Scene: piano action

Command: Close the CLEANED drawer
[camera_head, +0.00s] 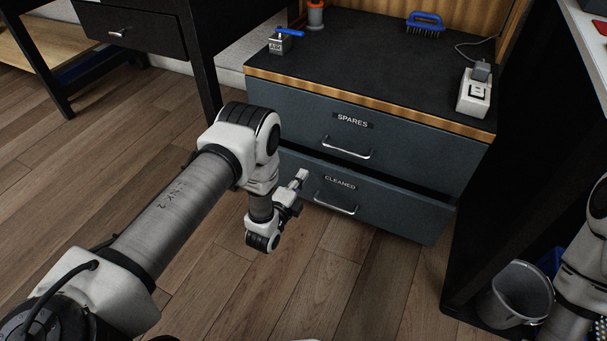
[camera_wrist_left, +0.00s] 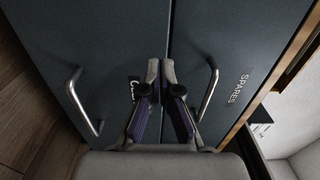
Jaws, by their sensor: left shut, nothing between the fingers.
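The CLEANED drawer (camera_head: 390,219) is the lower blue-grey drawer of the cabinet, with a metal bar handle (camera_head: 335,208). A dark gap shows along its top edge, and its front appears to stand slightly out from the SPARES drawer (camera_head: 415,155) above. My left gripper (camera_head: 302,175) is shut and empty, at the left part of the CLEANED front beside its label. In the left wrist view the closed fingertips (camera_wrist_left: 160,70) cover part of that label, near the seam between the drawers. I cannot tell whether they touch the front. My right gripper is out of view.
The cabinet top (camera_head: 370,60) holds a blue brush (camera_head: 425,25), a small labelled block (camera_head: 280,42) and a white switch box (camera_head: 475,92). A grey bucket (camera_head: 515,293) stands at the lower right. The wooden floor before the drawers is clear.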

